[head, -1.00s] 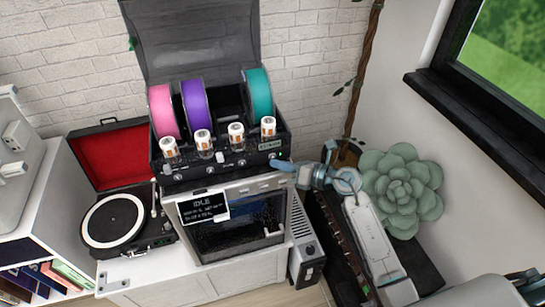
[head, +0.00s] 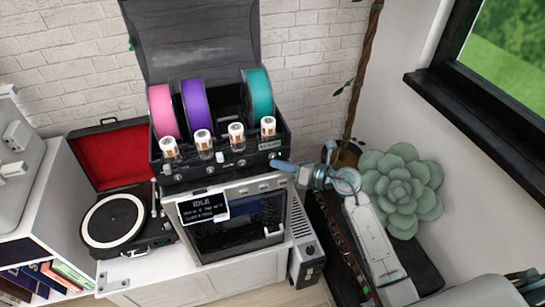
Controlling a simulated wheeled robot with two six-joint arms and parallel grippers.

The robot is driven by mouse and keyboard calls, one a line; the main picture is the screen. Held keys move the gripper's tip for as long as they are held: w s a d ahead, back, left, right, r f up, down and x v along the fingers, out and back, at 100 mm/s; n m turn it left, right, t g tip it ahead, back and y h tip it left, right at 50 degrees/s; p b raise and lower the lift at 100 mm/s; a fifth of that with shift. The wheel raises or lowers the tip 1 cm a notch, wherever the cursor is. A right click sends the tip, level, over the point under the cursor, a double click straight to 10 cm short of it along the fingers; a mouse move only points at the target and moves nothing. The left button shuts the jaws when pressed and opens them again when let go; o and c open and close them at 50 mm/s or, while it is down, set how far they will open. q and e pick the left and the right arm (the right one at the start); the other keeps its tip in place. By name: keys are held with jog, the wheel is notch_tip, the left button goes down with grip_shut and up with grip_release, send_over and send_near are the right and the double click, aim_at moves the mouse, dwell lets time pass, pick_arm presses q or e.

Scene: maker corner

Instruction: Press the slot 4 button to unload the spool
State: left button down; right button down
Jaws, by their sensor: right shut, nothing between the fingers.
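The open spool box (head: 158,172) stands on top of a printer (head: 205,240). It holds a pink spool (head: 163,108), a purple spool (head: 194,104) and, at its right end, a teal spool (head: 258,94). Small controls line its front edge below several orange-and-white capped jars. The slot 4 button (head: 273,156) seems to be the control at the far right. My right gripper (head: 275,165) is shut and empty, its tip at the box's front right corner, just below that control. I cannot tell whether it touches. My left gripper is out of view.
The printer's small display (head: 203,207) reads IDLE; its smaller lines are unclear. A record player (head: 112,222) stands left of the printer. A grey-green succulent (head: 400,190) is close behind my right arm. A window (head: 500,60) is at the upper right.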

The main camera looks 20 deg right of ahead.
jog(key=shift+w, duration=0.15)
jog(key=shift+w, duration=0.4)
dwell(0.6)
jog(key=shift+s, duration=0.6)
jog(key=shift+s+p, duration=0.3)
jog(key=shift+p, duration=0.05)
jog(key=shift+s+d+p, duration=0.1)
jog(key=shift+s+p, duration=0.45)
jog(key=shift+s, duration=2.15)
